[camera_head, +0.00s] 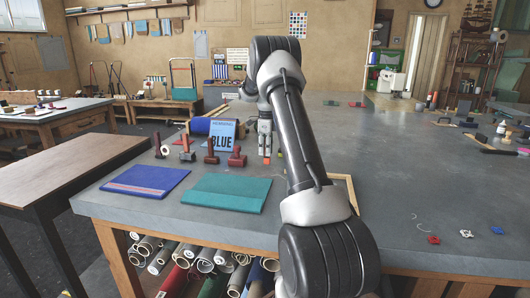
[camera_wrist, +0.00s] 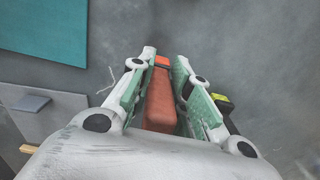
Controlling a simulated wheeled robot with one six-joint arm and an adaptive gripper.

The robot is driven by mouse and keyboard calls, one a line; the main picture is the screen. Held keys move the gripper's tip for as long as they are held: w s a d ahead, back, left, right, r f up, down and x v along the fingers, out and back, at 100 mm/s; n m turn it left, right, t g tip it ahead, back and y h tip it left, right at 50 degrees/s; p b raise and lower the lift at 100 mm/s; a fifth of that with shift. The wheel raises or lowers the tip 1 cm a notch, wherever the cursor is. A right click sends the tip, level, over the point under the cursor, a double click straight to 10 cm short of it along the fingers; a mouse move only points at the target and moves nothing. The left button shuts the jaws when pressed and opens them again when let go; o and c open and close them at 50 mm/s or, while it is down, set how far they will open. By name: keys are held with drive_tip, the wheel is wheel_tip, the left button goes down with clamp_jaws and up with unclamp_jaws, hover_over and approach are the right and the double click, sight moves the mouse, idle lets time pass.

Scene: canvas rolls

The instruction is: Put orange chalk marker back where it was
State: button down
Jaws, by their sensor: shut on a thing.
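My gripper (camera_head: 265,142) is over the grey worktop, right of the blue sign. It is shut on the orange chalk marker (camera_wrist: 160,105), which lies lengthwise between the green-lined fingers in the wrist view. Only the marker's orange tip (camera_head: 266,160) shows below the fingers in the head view. I cannot tell whether the tip touches the worktop. My gripper also shows in the wrist view (camera_wrist: 163,62).
A teal cloth (camera_head: 224,193) and a blue cloth (camera_head: 146,181) lie on the worktop (camera_head: 400,170). Several dark red tools (camera_head: 237,157) stand near the BLUE sign (camera_head: 222,135). A black and yellow-green object (camera_wrist: 222,98) is beside the right finger. The worktop's middle right is clear.

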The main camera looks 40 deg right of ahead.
drive_tip(key=shift+f, duration=0.6)
drive_tip(key=shift+w+a, duration=0.1)
drive_tip(key=shift+w+f, duration=0.1)
drive_tip(key=shift+f, duration=0.05)
drive_tip(key=shift+f, duration=0.1)
drive_tip(key=c, duration=1.3)
unclamp_jaws()
